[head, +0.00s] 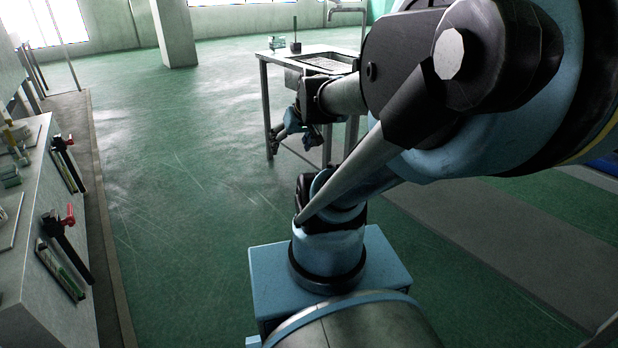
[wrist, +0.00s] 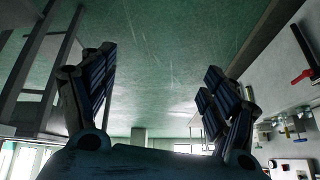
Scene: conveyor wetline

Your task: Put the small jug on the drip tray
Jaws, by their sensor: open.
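I cannot make out a small jug in either view. No drip tray can be told for sure; a flat grey plate (head: 10,222) lies on the counter at the left edge of the head view, cut off by the frame. My gripper (head: 297,133) hangs in front of the far metal table, pointing down. In the wrist view my gripper (wrist: 158,64) has its two dark blue fingers wide apart, with nothing between them but green floor behind.
A counter (head: 45,300) with red-handled valves (head: 70,217) runs along the left. The green floor between is clear.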

